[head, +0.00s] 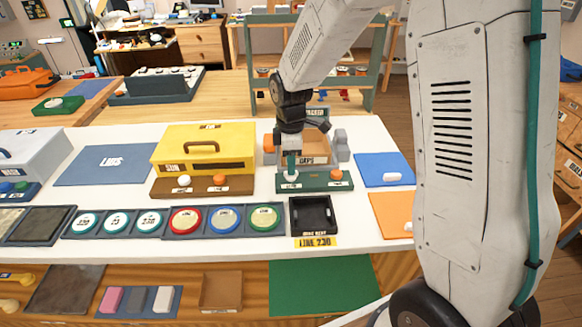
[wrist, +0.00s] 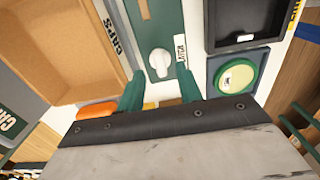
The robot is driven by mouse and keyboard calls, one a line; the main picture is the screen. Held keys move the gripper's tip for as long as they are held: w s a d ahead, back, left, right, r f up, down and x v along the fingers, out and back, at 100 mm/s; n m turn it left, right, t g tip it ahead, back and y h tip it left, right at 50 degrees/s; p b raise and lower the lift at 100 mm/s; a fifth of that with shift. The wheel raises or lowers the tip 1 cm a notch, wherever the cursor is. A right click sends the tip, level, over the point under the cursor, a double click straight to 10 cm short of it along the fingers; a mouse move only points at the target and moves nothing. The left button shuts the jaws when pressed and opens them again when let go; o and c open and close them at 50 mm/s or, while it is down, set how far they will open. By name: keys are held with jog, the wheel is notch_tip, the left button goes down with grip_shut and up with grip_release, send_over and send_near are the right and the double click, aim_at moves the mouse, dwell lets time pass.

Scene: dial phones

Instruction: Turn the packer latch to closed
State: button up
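The packer has a tan caps box (head: 305,150) with a dark green panel (head: 314,187) in front of it. A white knob (head: 291,177) sits at the panel's left end; in the wrist view the white knob (wrist: 159,64) is beside a label reading LATCH (wrist: 181,48). Its narrow grip shows, but I cannot read which setting it marks. My gripper (wrist: 161,76) is open and empty, its green fingers on either side of the panel, with the knob ahead between their tips. In the head view my gripper (head: 291,165) is over the knob; contact cannot be told.
An orange knob (head: 336,174) is at the panel's right end. A black tray (head: 314,229) and a green-rimmed dial (head: 264,218) lie in front. A yellow box (head: 204,150) stands to the left; a blue mat (head: 383,160) lies to the right.

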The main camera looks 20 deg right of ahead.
jog(key=shift+f, duration=1.25)
grip_shut()
